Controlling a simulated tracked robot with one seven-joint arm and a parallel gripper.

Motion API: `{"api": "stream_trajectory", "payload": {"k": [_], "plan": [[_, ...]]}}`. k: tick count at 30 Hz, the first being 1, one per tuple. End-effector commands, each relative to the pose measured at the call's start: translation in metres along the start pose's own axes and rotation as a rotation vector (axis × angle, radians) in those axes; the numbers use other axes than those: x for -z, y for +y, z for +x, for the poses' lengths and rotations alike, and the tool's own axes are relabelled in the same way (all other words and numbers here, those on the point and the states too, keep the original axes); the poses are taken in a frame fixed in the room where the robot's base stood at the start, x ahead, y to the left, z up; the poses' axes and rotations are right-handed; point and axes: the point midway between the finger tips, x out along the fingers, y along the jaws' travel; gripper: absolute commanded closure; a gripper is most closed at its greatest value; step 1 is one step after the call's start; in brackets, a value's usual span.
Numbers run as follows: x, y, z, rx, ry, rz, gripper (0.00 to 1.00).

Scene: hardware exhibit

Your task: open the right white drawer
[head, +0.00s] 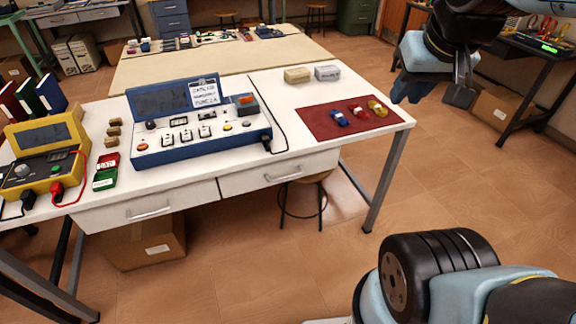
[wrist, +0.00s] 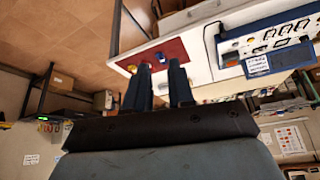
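The right white drawer (head: 262,174) is in the front of the white workbench in the head view, with a silver bar handle (head: 283,174). Its front looks flush with the bench, so it appears closed. The left white drawer (head: 150,208) beside it also looks closed. My gripper (head: 402,92) is up at the right in the head view, above and right of the bench's right end, well apart from the drawer. In the wrist view my gripper (wrist: 160,66) shows two dark blue fingers with a clear gap and nothing between them.
A blue console (head: 195,130), a yellow meter (head: 45,160) and a red mat (head: 345,118) with small coloured items stand on the bench. A stool (head: 303,195) and a cardboard box (head: 145,243) are underneath. The floor in front of the right drawer is clear.

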Motion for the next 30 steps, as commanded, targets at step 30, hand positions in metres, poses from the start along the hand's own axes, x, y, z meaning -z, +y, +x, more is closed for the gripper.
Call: {"api": "stream_trajectory", "payload": {"k": [30], "plan": [[0.063, -0.028, 0.182, 0.336, -0.539, 0.133, 0.77]]}}
